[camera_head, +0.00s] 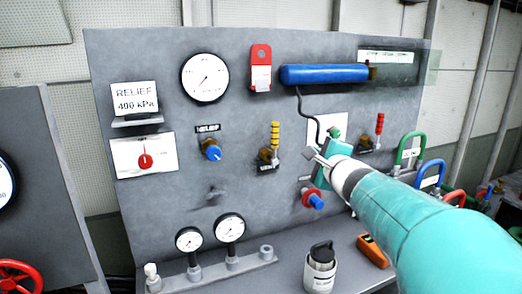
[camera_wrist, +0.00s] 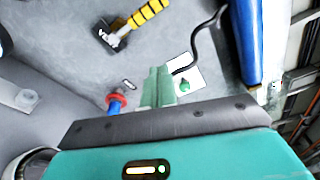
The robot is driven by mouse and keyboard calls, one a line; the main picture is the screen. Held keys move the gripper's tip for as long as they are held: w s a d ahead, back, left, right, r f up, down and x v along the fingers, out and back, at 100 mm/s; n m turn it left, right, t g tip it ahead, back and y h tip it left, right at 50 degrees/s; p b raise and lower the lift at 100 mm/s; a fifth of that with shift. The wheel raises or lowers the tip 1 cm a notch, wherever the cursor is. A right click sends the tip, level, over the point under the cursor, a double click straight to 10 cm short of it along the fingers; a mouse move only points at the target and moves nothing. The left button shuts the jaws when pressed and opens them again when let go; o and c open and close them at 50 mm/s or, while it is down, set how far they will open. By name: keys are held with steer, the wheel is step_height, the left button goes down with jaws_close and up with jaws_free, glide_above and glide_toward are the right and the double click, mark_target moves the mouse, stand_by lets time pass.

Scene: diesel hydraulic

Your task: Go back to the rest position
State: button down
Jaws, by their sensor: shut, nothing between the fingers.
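My gripper (camera_head: 318,157) is in front of the right half of the grey panel (camera_head: 235,120), at the end of my teal and white arm. Its fingers are together with nothing between them. In the wrist view the shut fingers (camera_wrist: 158,85) point at the panel, near a white plate with a green knob (camera_wrist: 185,85). In the head view the green knob (camera_head: 334,133) shows just above my gripper. I cannot tell how far the fingertips are from the panel. My arm hides part of the panel's lower right.
A blue cylinder (camera_head: 325,74) with a black hose is above my gripper. A yellow-handled valve (camera_head: 272,145) is to the left, a red-handled valve (camera_head: 378,130) to the right. A red and blue knob (camera_head: 313,199) is below. A canister (camera_head: 320,268) and orange device (camera_head: 372,250) stand on the ledge.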

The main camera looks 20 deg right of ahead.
steer(key=s+a+f+n+g+y, duration=0.25)
steer(key=a+n, duration=0.25)
steer(key=a, duration=0.3)
steer(key=s+a+f+n+g+y, duration=0.1)
steer(key=s+a+f+n+y, duration=0.2)
steer(key=a, duration=0.4)
steer(key=s+a+f+n+g+y, duration=0.1)
steer(key=a+f+n+g+y, duration=0.15)
steer(key=a+n, duration=0.45)
steer(key=s+a+f+n+g+h, duration=0.2)
steer(key=s+f+n, duration=0.2)
steer(key=s, duration=0.3)
steer(key=s+a+f+n+g+h, duration=0.1)
steer(key=s+f+n+g+h, duration=0.1)
steer(key=s+f+n, duration=0.3)
steer(key=s+f+g, duration=0.1)
steer(key=s+f, duration=0.1)
steer(key=shift+s+a+h, duration=0.3)
steer(key=shift+a, duration=0.1)
